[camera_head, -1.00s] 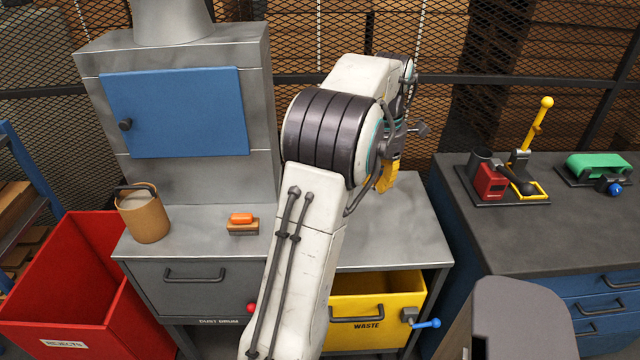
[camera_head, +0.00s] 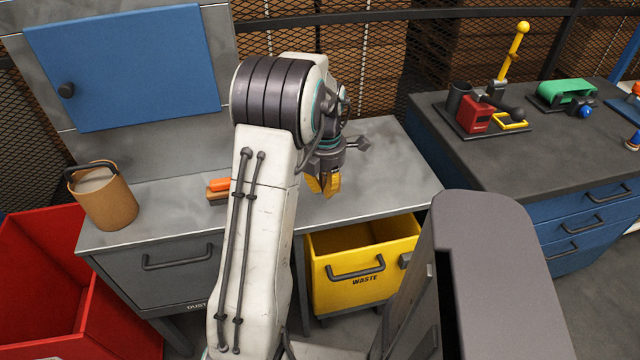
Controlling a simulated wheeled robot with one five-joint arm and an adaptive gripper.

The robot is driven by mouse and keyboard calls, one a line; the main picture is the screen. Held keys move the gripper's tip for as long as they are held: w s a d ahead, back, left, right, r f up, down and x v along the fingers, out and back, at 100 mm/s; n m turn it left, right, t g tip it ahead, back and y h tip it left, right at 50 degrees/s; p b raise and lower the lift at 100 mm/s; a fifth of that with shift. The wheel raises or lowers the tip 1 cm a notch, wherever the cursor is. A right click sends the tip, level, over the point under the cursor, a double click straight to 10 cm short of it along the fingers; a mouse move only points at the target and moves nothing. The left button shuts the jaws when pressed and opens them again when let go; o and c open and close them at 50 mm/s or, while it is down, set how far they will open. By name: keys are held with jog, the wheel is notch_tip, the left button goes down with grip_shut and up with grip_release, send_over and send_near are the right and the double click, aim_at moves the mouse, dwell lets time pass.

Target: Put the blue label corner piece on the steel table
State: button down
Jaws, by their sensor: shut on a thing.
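The steel table (camera_head: 385,185) has a bare grey metal top and stands in the middle of the view, with my arm across it. My gripper (camera_head: 324,190), with yellow fingers, points down over the table's right half. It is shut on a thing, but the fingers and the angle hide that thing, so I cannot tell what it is. I cannot make out the blue label corner piece anywhere in view. The height of the fingers above the tabletop is hard to judge.
On the steel table are a brown bucket (camera_head: 103,195) and an orange-handled brush (camera_head: 218,187). A yellow waste bin (camera_head: 365,262) sits beneath, a red bin (camera_head: 40,270) at left. The dark-topped bench (camera_head: 570,140) at right carries a lever device and a green-belted one. The steel tabletop's right part is clear.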

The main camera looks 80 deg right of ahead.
send_over(318, 197)
notch_tip(318, 197, down, 4)
jog(key=shift+r+p, duration=0.1)
jog(key=shift+p, duration=0.25)
jog(key=shift+f, duration=2.05)
jog(key=shift+f, duration=0.1)
jog(key=c, duration=1.4)
grip_release()
notch_tip(318, 197, up, 12)
jog(key=shift+w+r, duration=0.1)
jog(key=shift+r, duration=0.05)
